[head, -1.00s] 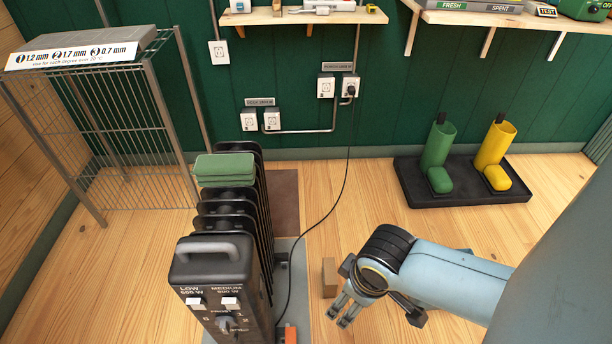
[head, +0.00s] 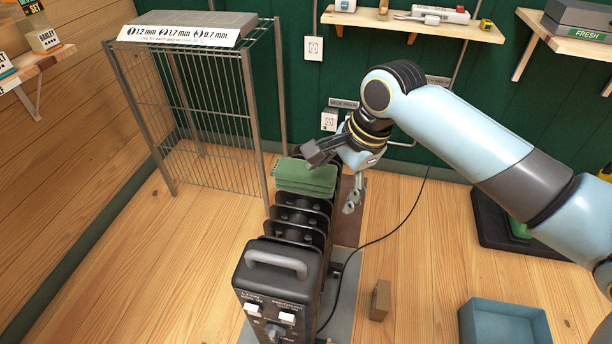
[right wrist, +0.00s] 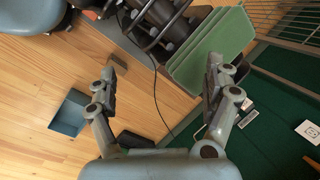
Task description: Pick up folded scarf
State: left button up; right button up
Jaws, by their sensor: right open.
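The green folded scarf (head: 305,177) lies in a flat stack on top of the far end of the black radiator heater (head: 290,255). In the right wrist view the scarf (right wrist: 208,50) is at the upper right, beside one of the fingers. My right gripper (head: 336,176) is open and empty, at the far right side of the scarf, and partly overlaps it in the head view. Its two fingers also show wide apart in the right wrist view (right wrist: 160,82). I cannot tell whether a finger touches the scarf. My left gripper is not in view.
A wire rack (head: 205,95) stands behind and left of the heater. A black cable (head: 400,222) runs from the wall to the heater. A small brown block (head: 380,300) and a blue bin (head: 502,322) are on the floor at right. A wooden shelf (head: 410,22) is above.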

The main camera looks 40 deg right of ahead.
aim_at(306, 175)
jog(key=w+d+r+m, duration=0.1)
jog(key=w+m, duration=0.1)
jog(key=m, duration=0.1)
jog(key=w+r+m, duration=0.1)
jog(key=w+m, duration=0.1)
jog(key=m, duration=0.1)
jog(key=w+d+r+m+y, duration=0.1)
jog(key=w+m, duration=0.1)
jog(key=shift+w+d+r+m, duration=0.3)
jog(key=shift+w+d+m, duration=0.05)
jog(key=shift+w+m, duration=0.05)
jog(key=shift+w+f, duration=0.25)
jog(key=shift+f, duration=0.05)
jog(key=shift+m, duration=0.3)
jog(key=b+x, duration=0.2)
jog(key=x, duration=0.2)
jog(key=shift+w+a+f, duration=0.1)
jog(key=shift+f, duration=0.25)
jog(key=b+x, duration=0.2)
jog(key=x, duration=0.3)
jog(key=shift+s+f+b, duration=0.3)
jog(key=shift+b, duration=0.1)
jog(key=shift+r, duration=0.15)
jog(key=c, duration=1.3)
